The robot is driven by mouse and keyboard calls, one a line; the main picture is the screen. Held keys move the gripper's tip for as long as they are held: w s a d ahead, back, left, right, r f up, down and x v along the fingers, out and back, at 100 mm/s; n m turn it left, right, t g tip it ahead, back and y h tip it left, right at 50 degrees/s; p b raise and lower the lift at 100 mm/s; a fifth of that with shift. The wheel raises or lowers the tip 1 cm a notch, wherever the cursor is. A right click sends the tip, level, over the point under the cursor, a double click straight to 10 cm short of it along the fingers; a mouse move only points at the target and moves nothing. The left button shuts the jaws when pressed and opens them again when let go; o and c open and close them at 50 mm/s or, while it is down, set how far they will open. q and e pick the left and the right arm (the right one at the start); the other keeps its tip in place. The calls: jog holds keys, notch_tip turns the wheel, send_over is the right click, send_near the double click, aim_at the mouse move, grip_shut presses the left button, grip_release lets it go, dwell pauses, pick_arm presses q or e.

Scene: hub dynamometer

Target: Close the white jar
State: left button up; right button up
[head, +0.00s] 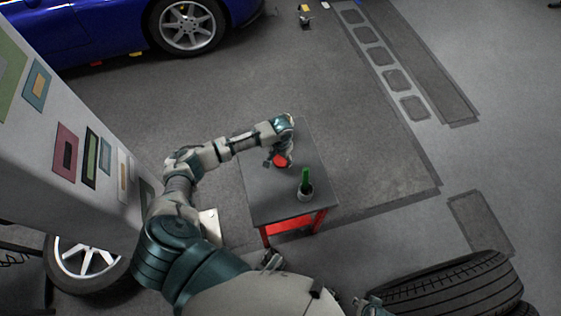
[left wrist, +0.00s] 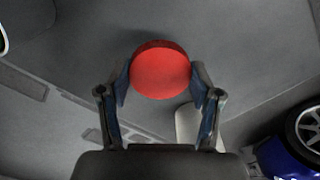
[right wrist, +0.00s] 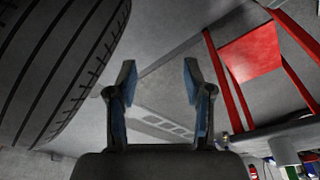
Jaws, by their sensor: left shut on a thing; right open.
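My left gripper (head: 280,158) is shut on a round red lid-like piece (head: 281,161), to the left of and behind the jar. In the left wrist view the red piece (left wrist: 160,72) sits between both fingers. My right gripper (right wrist: 160,78) is open and empty, low beside the table, away from the jar.
The small table (head: 262,205) has a red frame; its red shelf (right wrist: 252,54) shows in the right wrist view. Tyres (head: 450,285) lie at the lower right, close to my right gripper. A white panel (head: 75,130) is at left. A blue car (head: 100,30) stands behind.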

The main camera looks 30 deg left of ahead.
pick_arm(q)
jog(key=s+d+p, duration=0.1)
jog(key=s+d, duration=0.1)
jog(key=s, duration=0.2)
jog(key=s+d+p, duration=0.1)
jog(key=s+d, duration=0.2)
jog(key=s, duration=0.2)
jog(key=s+d+r+p, duration=0.1)
jog(key=s+d, duration=0.2)
jog(key=s, duration=0.1)
jog(key=shift+s, duration=0.35)
pick_arm(e)
notch_tip(320, 180, down, 10)
jog(key=s, duration=0.1)
jog(key=shift+f, duration=0.2)
